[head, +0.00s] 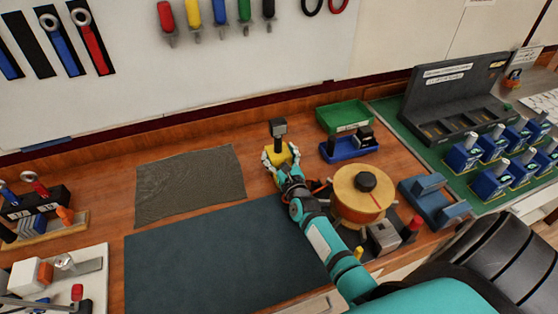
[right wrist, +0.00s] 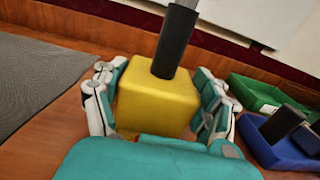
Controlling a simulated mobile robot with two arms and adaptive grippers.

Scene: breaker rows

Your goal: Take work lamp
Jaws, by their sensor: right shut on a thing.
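The work lamp has a yellow block base (head: 286,157), a black stem and a dark grey head (head: 278,127). It stands upright at the back of the wooden bench. In the right wrist view the yellow base (right wrist: 158,98) fills the middle, with the black stem (right wrist: 175,42) rising from it; the lamp head is out of that view. My right gripper (head: 281,158) is shut on the yellow base, with one finger on each side; it also shows in the right wrist view (right wrist: 157,107). I cannot tell whether the base touches the bench. My left gripper is not in view.
A green bin (head: 342,117) and a blue tray (head: 350,150) stand right of the lamp. A yellow-topped spool (head: 361,190) sits close beside my right forearm. A grey mat (head: 190,185) and a dark mat (head: 205,258) lie clear to the left. The wall rises behind.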

